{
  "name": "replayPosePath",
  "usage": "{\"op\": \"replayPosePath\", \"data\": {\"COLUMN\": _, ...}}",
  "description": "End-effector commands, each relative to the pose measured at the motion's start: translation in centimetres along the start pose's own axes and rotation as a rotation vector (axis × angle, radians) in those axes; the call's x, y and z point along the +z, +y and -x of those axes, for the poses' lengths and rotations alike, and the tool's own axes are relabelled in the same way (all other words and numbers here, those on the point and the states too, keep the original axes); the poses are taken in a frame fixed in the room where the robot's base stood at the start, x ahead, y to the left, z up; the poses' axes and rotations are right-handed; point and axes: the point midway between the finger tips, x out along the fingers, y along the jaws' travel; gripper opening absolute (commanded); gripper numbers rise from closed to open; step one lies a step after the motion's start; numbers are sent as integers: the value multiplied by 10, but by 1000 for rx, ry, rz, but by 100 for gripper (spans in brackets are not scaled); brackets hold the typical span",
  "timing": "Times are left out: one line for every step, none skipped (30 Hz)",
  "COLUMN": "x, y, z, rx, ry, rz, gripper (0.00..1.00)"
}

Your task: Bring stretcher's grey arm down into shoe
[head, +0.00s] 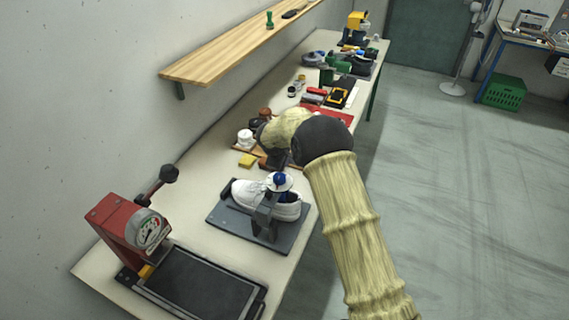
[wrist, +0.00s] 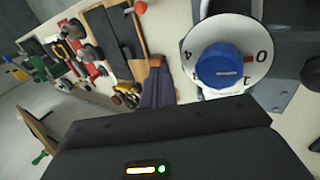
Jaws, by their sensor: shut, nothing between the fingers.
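The stretcher has a dark grey base plate (head: 230,222) near the table's front edge. A white shoe (head: 245,193) lies on the plate. The stretcher's grey arm (head: 264,215) stands at the shoe's near side and covers part of it; I cannot tell how far it reaches in. Above it is a white dial with a blue knob (head: 280,180). In the wrist view the blue knob (wrist: 219,66) and numbered white dial (wrist: 258,38) are close, right of my gripper (wrist: 155,68). My gripper is shut and empty, apart from the knob. In the head view my arm mostly hides it.
A red press with a gauge (head: 148,232) and black lever stands at the left front, beside a dark flat tray (head: 200,285). A wooden shelf (head: 235,50) overhangs the back edge.

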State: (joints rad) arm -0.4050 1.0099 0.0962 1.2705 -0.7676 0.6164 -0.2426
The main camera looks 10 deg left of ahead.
Motion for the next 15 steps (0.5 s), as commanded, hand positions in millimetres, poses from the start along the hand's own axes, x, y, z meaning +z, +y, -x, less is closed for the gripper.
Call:
{"op": "replayPosePath", "data": {"x": 0, "y": 6, "z": 10, "rx": 1, "ry": 1, "rz": -1, "gripper": 0}}
{"op": "replayPosePath", "data": {"x": 1, "y": 9, "z": 14, "rx": 1, "ry": 0, "rz": -1, "gripper": 0}}
{"op": "replayPosePath", "data": {"x": 2, "y": 11, "z": 17, "rx": 1, "ry": -1, "rz": -3, "gripper": 0}}
{"op": "replayPosePath", "data": {"x": 3, "y": 13, "z": 17, "rx": 3, "ry": -1, "rz": -6, "gripper": 0}}
{"op": "replayPosePath", "data": {"x": 4, "y": 15, "z": 19, "rx": 2, "ry": -2, "rz": -9, "gripper": 0}}
{"op": "replayPosePath", "data": {"x": 5, "y": 18, "z": 24, "rx": 3, "ry": -2, "rz": -10, "gripper": 0}}
{"op": "replayPosePath", "data": {"x": 6, "y": 21, "z": 28, "rx": 3, "ry": -3, "rz": -10, "gripper": 0}}
{"op": "replayPosePath", "data": {"x": 6, "y": 23, "z": 31, "rx": 3, "ry": -3, "rz": -11, "gripper": 0}}
{"op": "replayPosePath", "data": {"x": 6, "y": 26, "z": 37, "rx": 3, "ry": -3, "rz": -12, "gripper": 0}}
{"op": "replayPosePath", "data": {"x": 6, "y": 29, "z": 41, "rx": 3, "ry": -3, "rz": -12, "gripper": 0}}
{"op": "replayPosePath", "data": {"x": 6, "y": 31, "z": 46, "rx": 3, "ry": -3, "rz": -12, "gripper": 0}}
{"op": "replayPosePath", "data": {"x": 6, "y": 34, "z": 52, "rx": 3, "ry": -2, "rz": -10, "gripper": 0}}
{"op": "replayPosePath", "data": {"x": 5, "y": 36, "z": 57, "rx": 3, "ry": -2, "rz": -10, "gripper": 0}}
{"op": "replayPosePath", "data": {"x": 4, "y": 39, "z": 62, "rx": 4, "ry": -1, "rz": -10, "gripper": 0}}
{"op": "replayPosePath", "data": {"x": 3, "y": 42, "z": 69, "rx": 4, "ry": 0, "rz": -8, "gripper": 0}}
